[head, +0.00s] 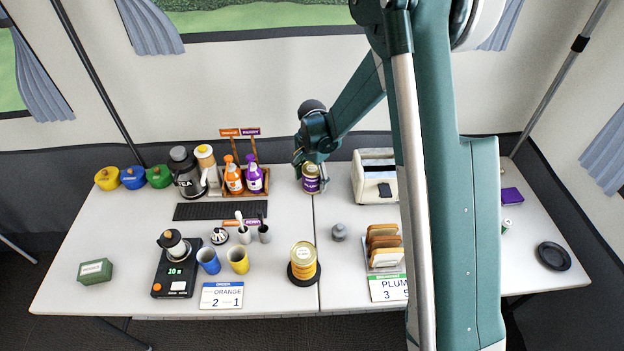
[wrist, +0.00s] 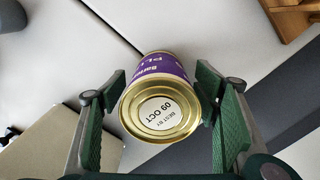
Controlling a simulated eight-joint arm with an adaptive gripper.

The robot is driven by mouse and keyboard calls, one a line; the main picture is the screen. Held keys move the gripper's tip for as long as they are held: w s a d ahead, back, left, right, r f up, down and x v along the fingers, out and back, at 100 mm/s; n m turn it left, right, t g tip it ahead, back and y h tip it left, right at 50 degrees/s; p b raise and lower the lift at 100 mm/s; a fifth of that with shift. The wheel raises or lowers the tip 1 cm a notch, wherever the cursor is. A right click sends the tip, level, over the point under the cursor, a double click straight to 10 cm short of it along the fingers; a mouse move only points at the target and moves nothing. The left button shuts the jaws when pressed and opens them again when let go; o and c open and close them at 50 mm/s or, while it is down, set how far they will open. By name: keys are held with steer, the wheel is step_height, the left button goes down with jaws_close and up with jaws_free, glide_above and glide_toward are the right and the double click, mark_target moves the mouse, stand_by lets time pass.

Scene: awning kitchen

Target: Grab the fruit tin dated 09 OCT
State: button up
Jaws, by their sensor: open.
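A purple-labelled tin (head: 311,179) stands on the white table, left of the toaster. In the wrist view the tin's gold lid (wrist: 160,112) carries a white sticker reading "BEST BY 09 OCT". Its purple label shows partly hidden lettering. My gripper (head: 311,172) is over this tin from above. In the wrist view my gripper's green fingers (wrist: 165,100) are open, one on each side of the tin, with a gap visible on the left; on the right I cannot tell if it touches. A gold tin with an orange-yellow label (head: 303,262) stands nearer the front on a black round base.
A toaster (head: 375,177) stands close right of the purple tin. A wooden rack with an orange and a purple bottle (head: 253,175) is to its left. A grey knobbed object (head: 339,232) and a bread rack (head: 384,247) are in front. Table around the tin's front is clear.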

mark_target(312, 168)
steer(key=shift+c, duration=0.7)
steer(key=c, duration=1.1)
steer(key=shift+r, duration=0.1)
steer(key=shift+r+p, duration=0.8)
steer(key=shift+r, duration=4.15)
